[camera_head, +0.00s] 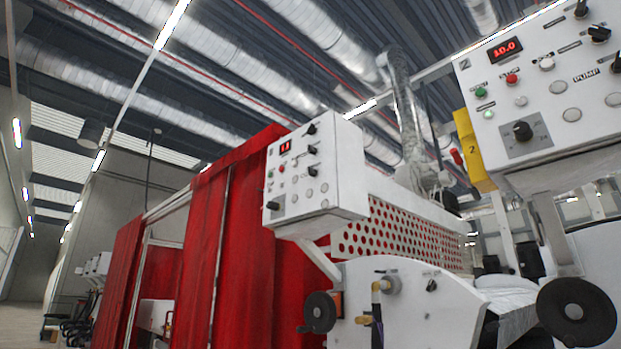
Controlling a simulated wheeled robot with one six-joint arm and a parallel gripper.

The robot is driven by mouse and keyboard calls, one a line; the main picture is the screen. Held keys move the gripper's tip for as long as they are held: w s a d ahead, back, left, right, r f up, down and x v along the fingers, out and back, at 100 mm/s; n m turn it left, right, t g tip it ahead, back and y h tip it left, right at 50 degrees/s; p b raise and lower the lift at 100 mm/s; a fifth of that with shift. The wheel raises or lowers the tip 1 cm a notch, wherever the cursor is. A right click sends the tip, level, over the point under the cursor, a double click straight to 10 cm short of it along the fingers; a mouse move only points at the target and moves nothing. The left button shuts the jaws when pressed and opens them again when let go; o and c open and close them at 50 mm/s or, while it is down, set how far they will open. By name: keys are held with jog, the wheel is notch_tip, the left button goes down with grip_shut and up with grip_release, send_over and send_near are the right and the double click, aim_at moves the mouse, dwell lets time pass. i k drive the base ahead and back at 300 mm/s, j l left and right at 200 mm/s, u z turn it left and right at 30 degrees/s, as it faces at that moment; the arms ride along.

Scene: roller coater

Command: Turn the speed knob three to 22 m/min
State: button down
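A white control panel (310,175) hangs on the machine in the middle of the view, seen at an angle. It has a small red display (285,147) whose digits I cannot read. A dark knob (273,205) sits at its lower left, and several more black knobs run along its right part. Its number is too small to read, so I cannot tell for sure that this is panel three. My gripper is not in view, and nothing touches the panel.
A nearer white panel marked 2 (550,85), with a display reading 10.0 (505,49) and a dark knob (523,131), fills the upper right. Red curtains (240,240) stand behind the middle panel. Black handwheels (577,312) stick out below. Open floor (22,318) shows at far left.

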aim_at(270, 204)
jog(key=i+j, duration=0.25)
jog(key=i, duration=0.2)
jog(key=i+j+u, duration=0.1)
jog(key=i+j, duration=0.15)
jog(key=i, duration=0.25)
